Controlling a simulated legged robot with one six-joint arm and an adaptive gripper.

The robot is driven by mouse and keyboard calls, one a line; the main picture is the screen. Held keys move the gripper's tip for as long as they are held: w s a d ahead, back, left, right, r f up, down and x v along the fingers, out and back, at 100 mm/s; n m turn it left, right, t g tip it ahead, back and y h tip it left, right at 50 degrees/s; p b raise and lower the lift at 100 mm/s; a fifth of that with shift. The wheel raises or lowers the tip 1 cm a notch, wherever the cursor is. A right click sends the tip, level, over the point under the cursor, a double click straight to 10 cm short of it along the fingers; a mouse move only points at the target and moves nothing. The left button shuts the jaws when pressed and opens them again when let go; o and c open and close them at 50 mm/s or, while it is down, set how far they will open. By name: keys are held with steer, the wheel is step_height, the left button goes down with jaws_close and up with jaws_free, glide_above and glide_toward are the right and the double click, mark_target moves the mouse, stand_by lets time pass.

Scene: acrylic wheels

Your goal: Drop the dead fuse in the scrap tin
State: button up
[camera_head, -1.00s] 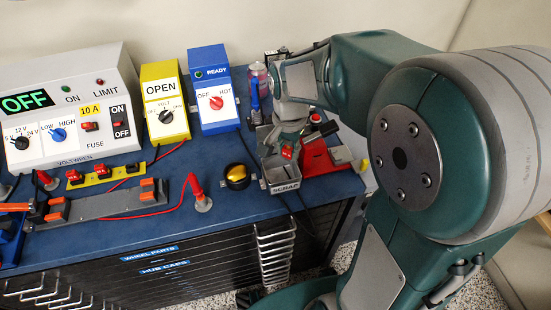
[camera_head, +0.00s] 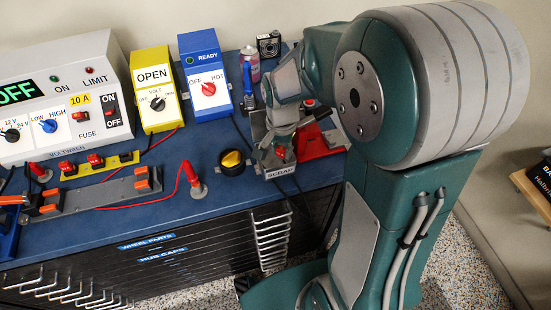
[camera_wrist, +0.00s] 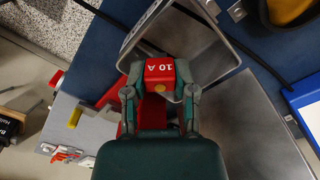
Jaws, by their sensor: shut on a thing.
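My gripper (camera_wrist: 160,80) is shut on a red fuse (camera_wrist: 160,69) marked 10 A, with a finger on each side of it. In the wrist view the fuse overlaps the mouth of the grey metal scrap tin (camera_wrist: 208,48), near one of its walls. In the head view the tin (camera_head: 281,174), labelled SCRAP, stands at the bench's front edge. My gripper (camera_head: 281,146) points down just above it, and the red fuse (camera_head: 281,153) shows at the fingertips. The exact height of the fuse over the tin's rim is hard to tell.
A red stand (camera_head: 318,142) is close to the right of the tin. Behind are a blue READY box (camera_head: 207,90), a yellow OPEN box (camera_head: 155,95) and a spray can (camera_head: 250,64). The power supply (camera_head: 60,135) fills the left.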

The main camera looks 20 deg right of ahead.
steer(key=o, duration=0.9)
steer(key=shift+c, duration=0.2)
steer(key=shift+r, duration=0.1)
step_height(320, 180, up, 12)
steer(key=shift+a, duration=0.1)
steer(key=s+r+n+t, duration=0.2)
steer(key=s+n+t, duration=0.1)
steer(key=s, duration=0.4)
steer(key=s+r+n+t, duration=0.2)
steer(key=s+n, duration=0.4)
steer(key=s, duration=0.1)
steer(key=shift+r+t, duration=0.2)
steer(key=shift+t, duration=0.2)
